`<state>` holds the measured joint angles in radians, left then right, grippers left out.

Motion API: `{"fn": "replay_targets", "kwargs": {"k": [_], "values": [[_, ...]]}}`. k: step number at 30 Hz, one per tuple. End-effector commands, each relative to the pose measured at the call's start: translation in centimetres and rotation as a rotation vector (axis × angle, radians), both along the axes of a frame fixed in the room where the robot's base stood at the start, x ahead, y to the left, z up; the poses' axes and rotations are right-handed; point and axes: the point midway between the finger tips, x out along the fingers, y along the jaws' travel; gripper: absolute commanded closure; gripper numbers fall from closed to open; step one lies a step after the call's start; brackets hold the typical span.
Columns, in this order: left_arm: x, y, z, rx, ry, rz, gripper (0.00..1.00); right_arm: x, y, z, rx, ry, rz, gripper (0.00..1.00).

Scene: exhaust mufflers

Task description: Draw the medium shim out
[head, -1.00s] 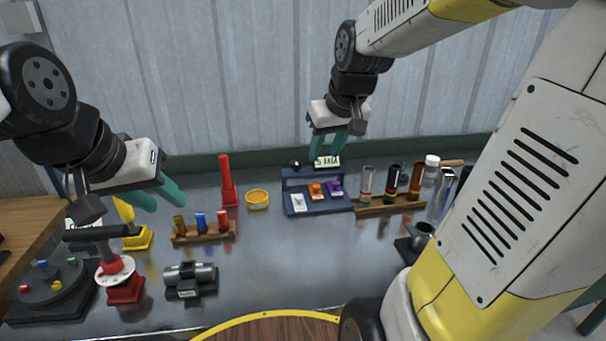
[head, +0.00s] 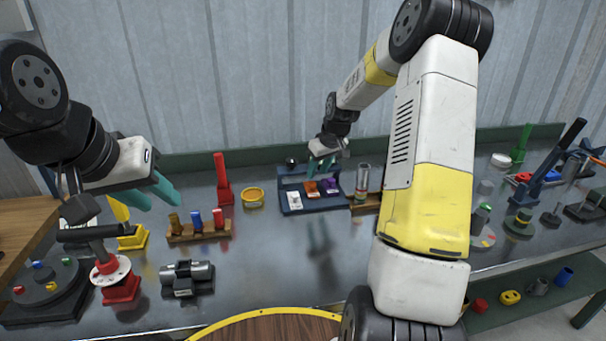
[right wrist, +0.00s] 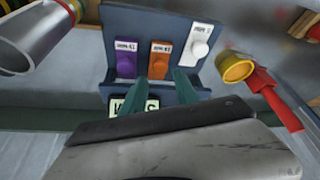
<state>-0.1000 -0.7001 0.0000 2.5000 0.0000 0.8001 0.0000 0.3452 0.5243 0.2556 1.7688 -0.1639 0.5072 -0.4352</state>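A blue rack (head: 293,209) on the bench holds a white shim (head: 294,200), an orange shim (head: 311,188) and a purple shim (head: 331,186) side by side. In the right wrist view the orange shim (right wrist: 160,60) is in the middle, between the purple shim (right wrist: 126,57) and the white shim (right wrist: 201,42). Their small labels are too blurred to read surely. My right gripper (right wrist: 172,87) is open and empty, its teal fingers near the orange shim's end; contact cannot be told. In the head view my right gripper (head: 321,166) is over the rack's back. My left gripper (head: 163,194) is open and empty at the left.
A yellow ring-shaped dish (head: 253,198) and a red stand (head: 223,185) are left of the rack. A wooden holder with tubes (head: 363,200) is close on its right. A wooden block with coloured cylinders (head: 199,233) stands front left. The bench before the rack is clear.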

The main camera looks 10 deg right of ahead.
Motion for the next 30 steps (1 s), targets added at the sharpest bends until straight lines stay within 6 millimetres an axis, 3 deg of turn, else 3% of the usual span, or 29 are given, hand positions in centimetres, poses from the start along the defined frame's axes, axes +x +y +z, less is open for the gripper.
{"fn": "replay_targets", "kwargs": {"k": [9, 21, 27, 30], "values": [[0.0, 0.0, 0.0, 0.0, 0.0, 0.0, 0.64, 1.7, 0.8, -4.5, 0.0, 0.001, 0.0, 0.64], [0.0, 0.0, 0.0, 0.0, 0.0, 0.0, 0.64, 2.0, 0.9, -5.3, 0.0, 0.0, 0.0, 0.64], [0.0, 0.0, 0.0, 0.0, 0.0, 0.0, 0.64, 2.0, 0.9, -5.3, 0.0, 0.0, 0.0, 1.0], [0.0, 0.0, 0.0, 0.0, 0.0, 0.0, 0.64, 2.0, 0.9, -5.3, 0.0, 0.0, 0.0, 1.0]]}}
